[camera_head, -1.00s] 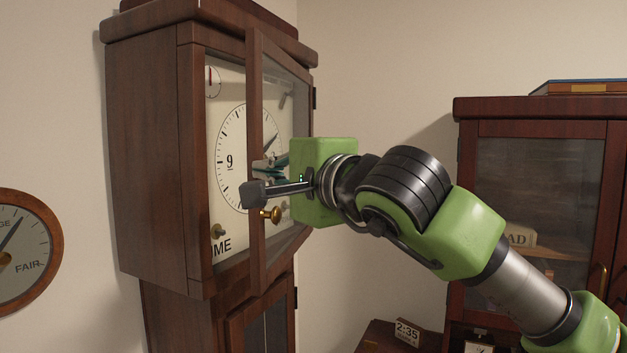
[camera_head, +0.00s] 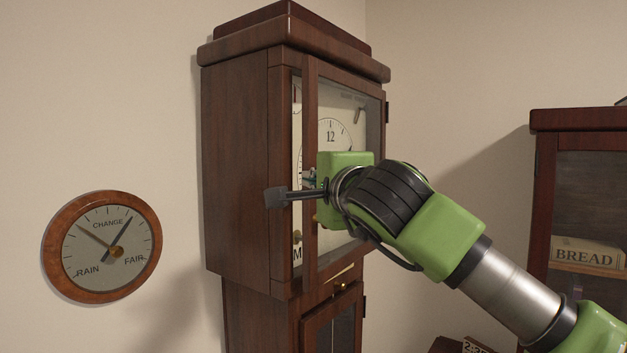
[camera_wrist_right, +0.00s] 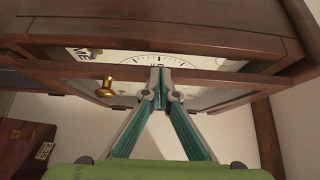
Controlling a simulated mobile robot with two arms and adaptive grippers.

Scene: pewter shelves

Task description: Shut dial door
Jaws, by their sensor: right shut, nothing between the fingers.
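The dial door (camera_head: 310,110) is a dark wood frame with glass, hinged at the right of the tall clock case (camera_head: 235,170). It stands slightly ajar, with a narrow gap at its left edge showing the white dial (camera_head: 334,134). My right gripper (camera_head: 276,197) is shut and empty, reaching across the door's front with its tips at the free-edge stile. In the right wrist view, the shut fingertips (camera_wrist_right: 160,72) are at the door frame; contact is unclear. The brass knob (camera_wrist_right: 107,88) sits beside them. The gripper hides part of the glass. My left gripper is out of view.
A round barometer (camera_head: 102,247) hangs on the wall to the left. A dark cabinet (camera_head: 543,190) with a bread box (camera_head: 588,254) stands at the right. The lower clock door (camera_head: 333,318) is beneath the dial door. Bare wall lies between clock and cabinet.

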